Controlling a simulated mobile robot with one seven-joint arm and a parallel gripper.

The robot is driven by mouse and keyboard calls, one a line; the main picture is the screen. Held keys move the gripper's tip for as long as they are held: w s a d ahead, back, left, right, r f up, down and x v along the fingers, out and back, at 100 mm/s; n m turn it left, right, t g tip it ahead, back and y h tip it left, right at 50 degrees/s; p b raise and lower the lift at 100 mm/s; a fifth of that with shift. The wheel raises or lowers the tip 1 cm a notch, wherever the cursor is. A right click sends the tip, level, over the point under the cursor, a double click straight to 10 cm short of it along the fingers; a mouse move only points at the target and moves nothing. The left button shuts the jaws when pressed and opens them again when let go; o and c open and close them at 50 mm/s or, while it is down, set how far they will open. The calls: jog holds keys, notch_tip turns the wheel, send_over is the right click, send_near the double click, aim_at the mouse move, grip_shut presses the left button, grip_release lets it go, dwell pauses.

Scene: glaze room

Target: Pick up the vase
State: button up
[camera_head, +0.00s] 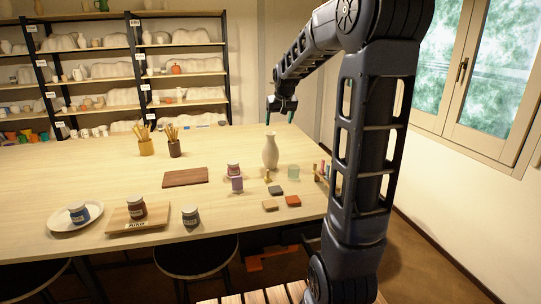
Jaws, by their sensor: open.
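The vase (270,152) is pale cream with a narrow neck and stands upright on the wooden table (110,165), right of the middle. My gripper (280,120) hangs above and behind the vase in the picture, apart from it, with its fingers pointing down. It is open, and nothing shows between the fingers. My dark arm comes in from the right and crosses in front of the table's right end.
Near the vase are a small purple jar (237,184), a pale green cup (293,171), coloured tiles (293,201) and a rack of small bottles (322,172). Brush pots (146,147), a brown board (186,177) and a white plate (62,224) stand further left. Shelves (95,70) line the back.

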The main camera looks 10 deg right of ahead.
send_near(271, 134)
jog(key=f, duration=0.2)
jog(key=shift+t, duration=0.3)
jog(key=shift+x, duration=5.55)
jog(key=shift+w+r, duration=0.15)
jog(key=c, duration=1.6)
grip_shut()
jog(key=shift+r, duration=0.15)
